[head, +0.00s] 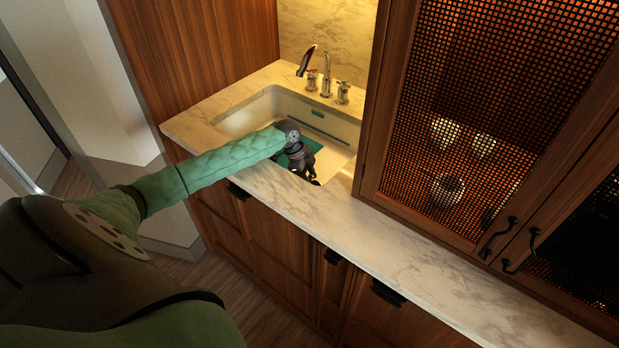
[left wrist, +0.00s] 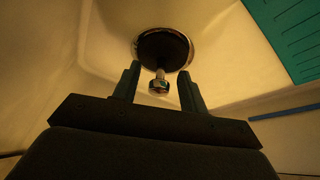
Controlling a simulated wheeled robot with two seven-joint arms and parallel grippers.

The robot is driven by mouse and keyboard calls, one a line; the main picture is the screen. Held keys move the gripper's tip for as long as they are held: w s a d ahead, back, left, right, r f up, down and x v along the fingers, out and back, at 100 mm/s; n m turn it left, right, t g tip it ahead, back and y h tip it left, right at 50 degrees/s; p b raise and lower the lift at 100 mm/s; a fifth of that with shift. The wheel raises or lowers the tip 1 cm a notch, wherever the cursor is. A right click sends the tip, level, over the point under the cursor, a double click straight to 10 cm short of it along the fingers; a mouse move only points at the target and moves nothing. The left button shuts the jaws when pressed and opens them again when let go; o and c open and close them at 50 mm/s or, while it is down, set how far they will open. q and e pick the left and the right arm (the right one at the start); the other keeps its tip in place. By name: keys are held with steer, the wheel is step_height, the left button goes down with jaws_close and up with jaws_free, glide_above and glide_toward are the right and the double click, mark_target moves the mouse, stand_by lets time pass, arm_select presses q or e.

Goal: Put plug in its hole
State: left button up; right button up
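In the left wrist view, the plug (left wrist: 160,86) shows as a shiny metal knob on a short stem in front of a dark disc. A shiny metal ring, the rim of the drain hole (left wrist: 191,55), surrounds the dark disc. I cannot tell whether the plug is seated in the hole or just over it. My left gripper (left wrist: 160,88) is open, with one finger on each side of the knob and visible gaps. In the head view my left gripper (head: 312,181) reaches down into the sink; the plug is hidden there. My right gripper is not in view.
The pale sink (head: 338,128) is set in a marble counter (head: 340,218). A teal slotted panel (left wrist: 290,35) lies in it, beside the drain. A faucet (head: 326,75) stands behind. A mesh-fronted cabinet (head: 372,120) rises close on the right.

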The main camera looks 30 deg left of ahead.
arm_select(q)
steer(key=shift+r, duration=0.1)
steer(key=shift+a+r, duration=0.15)
steer(key=shift+r, duration=0.05)
steer(key=b+v, duration=0.3)
steer(key=v, duration=0.8)
steer(key=shift+r, duration=0.35)
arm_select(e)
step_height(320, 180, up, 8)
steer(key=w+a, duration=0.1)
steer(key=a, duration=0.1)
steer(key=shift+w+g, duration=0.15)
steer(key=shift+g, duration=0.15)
